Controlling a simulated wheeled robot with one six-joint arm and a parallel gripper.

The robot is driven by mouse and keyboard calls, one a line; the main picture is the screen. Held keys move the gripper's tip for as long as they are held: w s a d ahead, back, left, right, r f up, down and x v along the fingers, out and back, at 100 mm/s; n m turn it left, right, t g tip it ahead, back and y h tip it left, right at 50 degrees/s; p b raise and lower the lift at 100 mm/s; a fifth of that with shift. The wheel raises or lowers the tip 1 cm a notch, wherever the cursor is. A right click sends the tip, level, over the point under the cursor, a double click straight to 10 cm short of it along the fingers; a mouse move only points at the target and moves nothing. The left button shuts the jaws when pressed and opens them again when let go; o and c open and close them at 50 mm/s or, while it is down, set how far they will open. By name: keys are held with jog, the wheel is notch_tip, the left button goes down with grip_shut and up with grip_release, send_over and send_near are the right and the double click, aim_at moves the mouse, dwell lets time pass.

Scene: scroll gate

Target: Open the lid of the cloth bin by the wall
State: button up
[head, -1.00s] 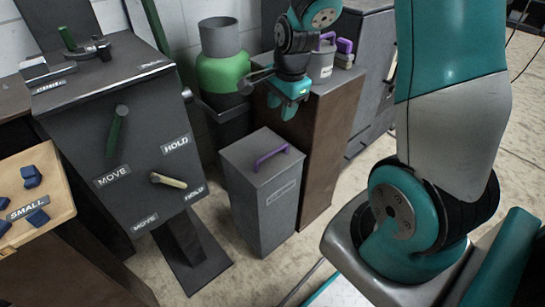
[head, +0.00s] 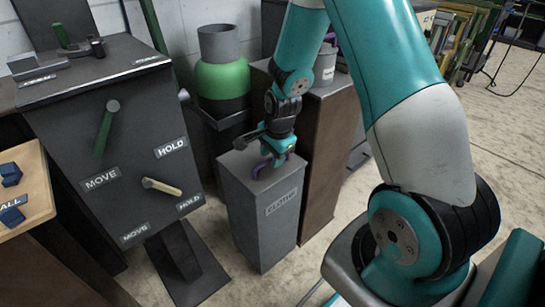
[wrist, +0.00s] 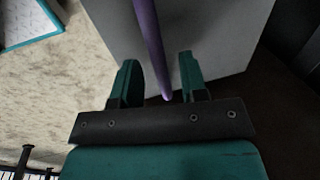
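The cloth bin (head: 262,222) is a tall grey box with a label on its front, standing on the floor near the wall. Its lid (wrist: 215,30) is closed and carries a purple bar handle (wrist: 149,45), which also shows partly in the head view (head: 259,169). My gripper (wrist: 157,75) is open at the lid, its two teal fingers apart on either side of the handle's near end. A gap shows between each finger and the handle. In the head view my gripper (head: 277,158) hides part of the handle and lid.
A dark panel (head: 135,130) with green and cream levers stands left of the bin. A brown cabinet (head: 328,160) stands close on its right. A green-and-grey container (head: 222,75) is behind. Bare floor (head: 225,282) lies in front.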

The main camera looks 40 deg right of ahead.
grip_shut()
jog(key=shift+r, duration=0.1)
